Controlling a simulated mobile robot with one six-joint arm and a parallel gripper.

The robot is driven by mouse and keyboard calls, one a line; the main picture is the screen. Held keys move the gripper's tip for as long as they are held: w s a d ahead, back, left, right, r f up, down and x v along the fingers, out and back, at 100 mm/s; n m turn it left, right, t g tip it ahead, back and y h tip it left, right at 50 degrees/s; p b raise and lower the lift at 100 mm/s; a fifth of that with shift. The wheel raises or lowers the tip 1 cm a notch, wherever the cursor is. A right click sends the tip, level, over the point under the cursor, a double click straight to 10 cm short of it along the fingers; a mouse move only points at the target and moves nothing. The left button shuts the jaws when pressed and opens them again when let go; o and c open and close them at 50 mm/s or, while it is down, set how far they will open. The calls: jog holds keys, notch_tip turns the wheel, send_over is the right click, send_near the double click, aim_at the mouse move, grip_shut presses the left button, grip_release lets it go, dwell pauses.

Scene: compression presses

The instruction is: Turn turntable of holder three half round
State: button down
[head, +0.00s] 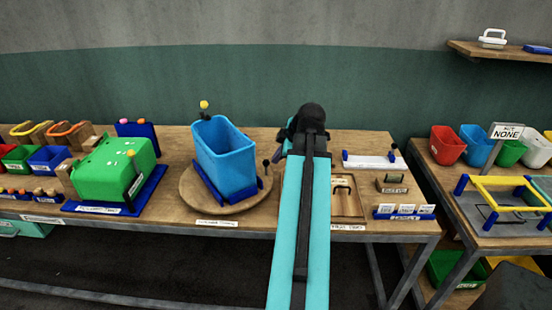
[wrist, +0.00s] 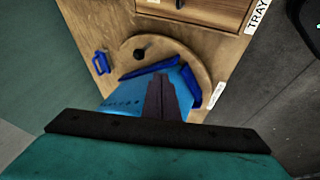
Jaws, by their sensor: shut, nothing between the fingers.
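A round wooden turntable (head: 187,194) lies on the middle table, carrying a blue holder (head: 228,196) with a tall blue bin (head: 225,160) standing in it. A dark upright knob (head: 266,164) stands at the turntable's right edge. The wrist view also shows the turntable (wrist: 185,51), the knob (wrist: 140,54) and the blue bin (wrist: 125,104). My gripper (wrist: 160,78) is shut and empty. Its dark fingers overlap the bin in the wrist view, apart from the knob; their height above it is unclear.
A small blue handle (wrist: 101,62) lies close to the turntable. A second table (head: 480,210) with bins is at the right.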

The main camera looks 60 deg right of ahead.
jog(key=shift+p+x, duration=1.5)
jog(key=shift+x, duration=3.2)
jog(key=shift+w+d+f+p, duration=0.2)
jog(key=shift+w+d+p, duration=0.35)
jog(key=shift+d, duration=0.3)
jog(key=shift+w+d+f+p, duration=0.15)
jog(key=shift+w+d+p, duration=0.35)
jog(key=shift+d, duration=0.3)
